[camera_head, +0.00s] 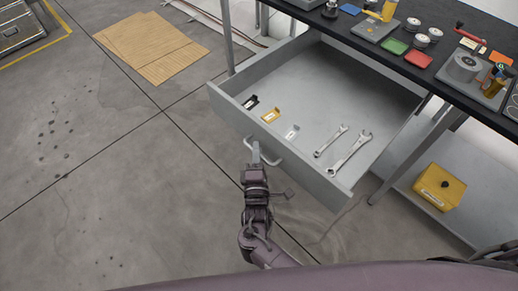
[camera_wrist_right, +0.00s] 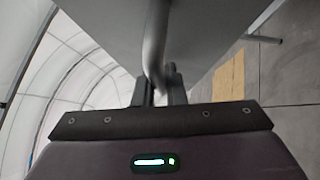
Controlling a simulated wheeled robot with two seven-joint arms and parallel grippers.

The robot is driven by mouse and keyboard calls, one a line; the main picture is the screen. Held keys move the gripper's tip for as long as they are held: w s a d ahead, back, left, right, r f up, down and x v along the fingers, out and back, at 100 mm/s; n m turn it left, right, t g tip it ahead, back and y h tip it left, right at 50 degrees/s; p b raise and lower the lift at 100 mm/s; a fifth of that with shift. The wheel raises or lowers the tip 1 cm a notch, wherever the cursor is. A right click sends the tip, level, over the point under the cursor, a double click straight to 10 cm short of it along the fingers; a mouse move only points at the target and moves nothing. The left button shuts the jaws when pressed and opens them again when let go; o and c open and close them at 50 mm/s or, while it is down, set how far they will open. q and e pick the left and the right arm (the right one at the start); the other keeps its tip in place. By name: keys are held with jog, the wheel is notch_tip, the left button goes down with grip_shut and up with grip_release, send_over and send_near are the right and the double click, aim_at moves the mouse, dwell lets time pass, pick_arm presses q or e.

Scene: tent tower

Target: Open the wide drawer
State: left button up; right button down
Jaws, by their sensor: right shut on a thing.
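The wide drawer (camera_head: 300,165) is grey and stands far out from under the black-topped workbench (camera_head: 455,75). Its inside shows in the head view. A bar handle (camera_head: 266,152) is on its front. My right gripper (camera_head: 256,150) is at the handle. In the right wrist view the handle bar (camera_wrist_right: 154,45) runs down between the two fingers of my right gripper (camera_wrist_right: 160,85), which are shut on it. The drawer front (camera_wrist_right: 100,25) fills the top of that view. My left gripper is not in view.
The drawer holds two wrenches (camera_head: 348,152) and several small brackets (camera_head: 270,116). A yellow box (camera_head: 438,188) sits on the lower shelf at the right. Cardboard sheets (camera_head: 150,45) lie on the floor at upper left. The floor left of the drawer is clear.

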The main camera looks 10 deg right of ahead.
jog(key=c, duration=1.5)
grip_release()
jog(key=s, duration=0.5)
jog(key=s+a+f, duration=0.1)
jog(key=s, duration=0.1)
jog(key=shift+s+b, duration=0.3)
jog(key=shift+s, duration=0.05)
jog(key=shift+f, duration=0.15)
